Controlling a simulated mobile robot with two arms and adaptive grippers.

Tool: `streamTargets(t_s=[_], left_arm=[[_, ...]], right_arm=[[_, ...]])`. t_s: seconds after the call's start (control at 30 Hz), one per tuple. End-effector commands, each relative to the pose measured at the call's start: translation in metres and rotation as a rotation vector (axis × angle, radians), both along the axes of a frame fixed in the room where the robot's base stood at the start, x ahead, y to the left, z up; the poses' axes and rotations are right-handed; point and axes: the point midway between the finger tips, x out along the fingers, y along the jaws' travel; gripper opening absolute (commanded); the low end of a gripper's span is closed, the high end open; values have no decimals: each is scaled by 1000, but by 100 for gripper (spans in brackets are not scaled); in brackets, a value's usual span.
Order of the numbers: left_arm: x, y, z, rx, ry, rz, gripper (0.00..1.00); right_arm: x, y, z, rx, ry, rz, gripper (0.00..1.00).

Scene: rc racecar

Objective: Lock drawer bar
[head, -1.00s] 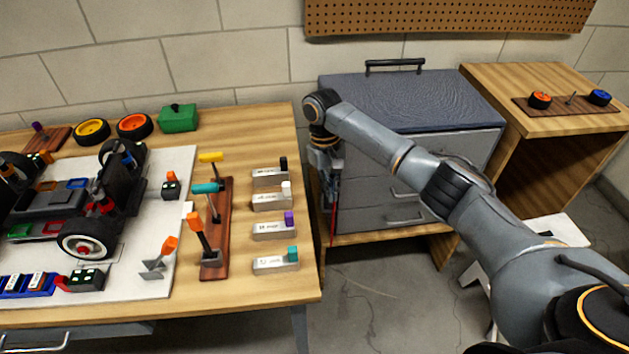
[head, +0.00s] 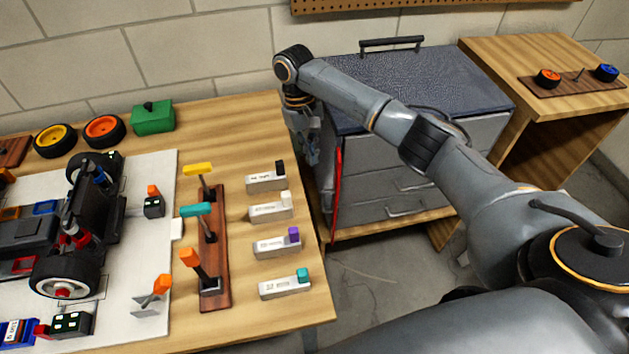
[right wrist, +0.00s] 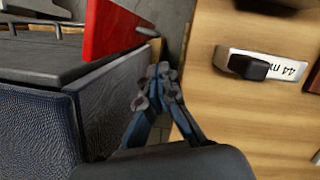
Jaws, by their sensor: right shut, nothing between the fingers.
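The grey tool cabinet (head: 365,183) with drawers stands right of the workbench. The red drawer bar (head: 336,190) shows upright at the cabinet's left front edge. In the right wrist view the red bar (right wrist: 112,28) is a wide red panel beside the drawer fronts, near a drawer handle (right wrist: 60,27). My right gripper (head: 313,153) is shut and empty, just left of the bar, between cabinet and workbench. In the right wrist view my right gripper's fingertips (right wrist: 158,84) are together, apart from the bar. My left gripper is out of view.
The workbench (head: 245,330) at left holds a car chassis (head: 90,215), a tool rack (head: 214,240) and several grey labelled tools with coloured ends. A wooden side table (head: 500,70) stands right of the cabinet. My right arm crosses in front of the cabinet.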

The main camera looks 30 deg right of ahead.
Motion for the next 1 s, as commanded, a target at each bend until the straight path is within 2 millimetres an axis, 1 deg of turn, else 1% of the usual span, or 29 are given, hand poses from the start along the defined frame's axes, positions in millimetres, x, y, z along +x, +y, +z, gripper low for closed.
streamTargets(t_s=[0.03,0.1,0.2,0.27,0.53,0.7,0.83,1.0], left_arm=[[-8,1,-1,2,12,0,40],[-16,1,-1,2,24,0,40],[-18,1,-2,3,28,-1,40],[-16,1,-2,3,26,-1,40],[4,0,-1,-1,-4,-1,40],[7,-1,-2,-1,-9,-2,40],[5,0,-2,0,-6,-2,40],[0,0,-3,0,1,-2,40]], right_arm=[[0,0,0,0,0,0,0],[-1,0,-3,0,1,0,0],[-3,-1,-11,-1,3,0,0],[-5,-1,-19,-1,3,0,0],[-17,-3,-67,-2,4,-1,0],[-22,-4,-89,-1,2,0,0],[-24,-4,-96,-1,1,0,0],[-24,-4,-98,0,0,0,0]])
